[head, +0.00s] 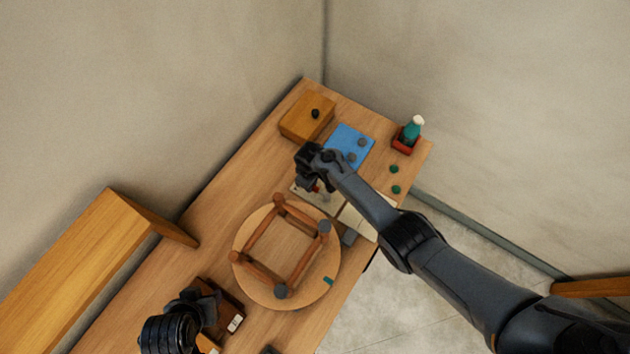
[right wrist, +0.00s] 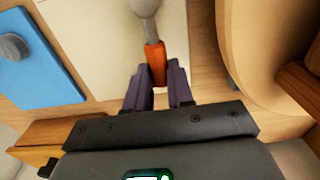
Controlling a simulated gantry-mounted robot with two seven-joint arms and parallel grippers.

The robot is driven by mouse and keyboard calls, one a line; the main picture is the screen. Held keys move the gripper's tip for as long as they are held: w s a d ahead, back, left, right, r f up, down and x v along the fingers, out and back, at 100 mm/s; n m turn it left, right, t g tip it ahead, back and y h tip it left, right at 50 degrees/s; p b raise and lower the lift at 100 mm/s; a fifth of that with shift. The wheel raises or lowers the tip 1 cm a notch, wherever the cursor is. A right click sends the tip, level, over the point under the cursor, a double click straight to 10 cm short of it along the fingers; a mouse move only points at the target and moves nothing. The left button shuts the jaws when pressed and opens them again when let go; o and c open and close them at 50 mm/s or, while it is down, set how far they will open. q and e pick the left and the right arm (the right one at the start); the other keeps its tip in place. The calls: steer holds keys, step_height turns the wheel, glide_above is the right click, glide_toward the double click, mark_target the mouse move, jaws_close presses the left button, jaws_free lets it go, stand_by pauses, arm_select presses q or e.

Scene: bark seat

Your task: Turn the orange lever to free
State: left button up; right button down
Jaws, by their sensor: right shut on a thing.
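The orange lever (right wrist: 155,62) sits between the two fingers of my right gripper (right wrist: 158,88) in the right wrist view, and the gripper is shut on it. A grey rod with a rounded knob (right wrist: 145,8) runs on from the lever, over a cream board (right wrist: 95,40). In the head view my right gripper (head: 306,180) is over the cream board and hides most of the lever. My left gripper (head: 198,308) is at the bottom left, near a dark brown box (head: 222,302); its fingers are not clear.
A round wooden turntable (head: 245,215) holds a wooden frame (head: 262,272). A blue mat (head: 345,138) with grey discs, a wooden box (head: 302,120) and a red tray (head: 403,142) with a green bottle (head: 414,127) stand at the back. Green discs (head: 395,189) lie near the right edge.

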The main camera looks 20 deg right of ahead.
stand_by(0.4)
steer(key=c, duration=1)
jaws_free()
steer(key=shift+a, duration=0.1)
steer(key=shift+r, duration=0.6)
step_height(320, 180, up, 10)
steer(key=shift+f+p, duration=0.2)
steer(key=shift+p, duration=0.95)
steer(key=shift+s, duration=0.1)
